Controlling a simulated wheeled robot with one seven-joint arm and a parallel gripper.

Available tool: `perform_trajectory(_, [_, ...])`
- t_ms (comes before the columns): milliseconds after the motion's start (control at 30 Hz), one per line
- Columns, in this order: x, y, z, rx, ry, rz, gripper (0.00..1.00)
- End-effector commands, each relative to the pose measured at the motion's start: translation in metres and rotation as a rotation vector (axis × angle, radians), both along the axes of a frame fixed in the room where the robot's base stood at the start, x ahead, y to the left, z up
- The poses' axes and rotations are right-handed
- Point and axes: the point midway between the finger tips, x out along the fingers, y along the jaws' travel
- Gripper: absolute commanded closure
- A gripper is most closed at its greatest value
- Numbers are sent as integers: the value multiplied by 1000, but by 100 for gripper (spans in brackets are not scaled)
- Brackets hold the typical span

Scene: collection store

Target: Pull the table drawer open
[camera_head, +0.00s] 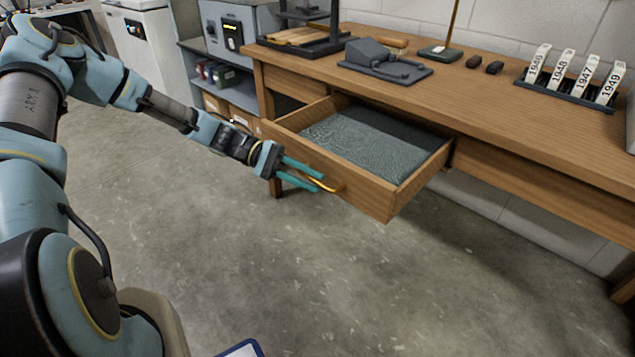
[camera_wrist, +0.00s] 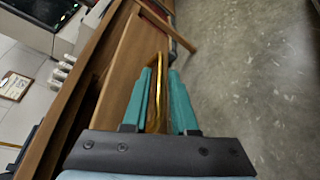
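The wooden table drawer (camera_head: 335,172) stands pulled well out from under the table, its grey-green lined inside in plain sight. Its brass-coloured bar handle (camera_head: 331,187) is on the front panel. My gripper (camera_head: 320,184) is at the handle, with its two teal fingers apart, one above and one below the bar. In the wrist view the handle (camera_wrist: 158,85) runs between the fingers (camera_wrist: 162,72), with a visible gap on the right finger's side. Whether one finger touches the bar is unclear.
The wooden table (camera_head: 480,98) carries a dark metal device (camera_head: 385,62), a rack of numbered tags (camera_head: 572,80) and a dark press-like stand (camera_head: 305,35). Grey shelving (camera_head: 235,92) stands left of the table. The concrete floor (camera_head: 400,290) before the drawer is clear.

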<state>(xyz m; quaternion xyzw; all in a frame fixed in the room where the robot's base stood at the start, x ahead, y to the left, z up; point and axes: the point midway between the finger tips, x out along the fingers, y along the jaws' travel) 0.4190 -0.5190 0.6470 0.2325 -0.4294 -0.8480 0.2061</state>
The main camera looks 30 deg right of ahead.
Motion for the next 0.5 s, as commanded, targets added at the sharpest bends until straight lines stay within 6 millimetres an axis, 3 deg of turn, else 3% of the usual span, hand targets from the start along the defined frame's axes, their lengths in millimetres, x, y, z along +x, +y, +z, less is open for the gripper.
perform_trajectory(200, [38, 25, 9, 0, -3, 5, 74])
perform_trajectory(500, [66, 45, 17, 0, -1, 3, 74])
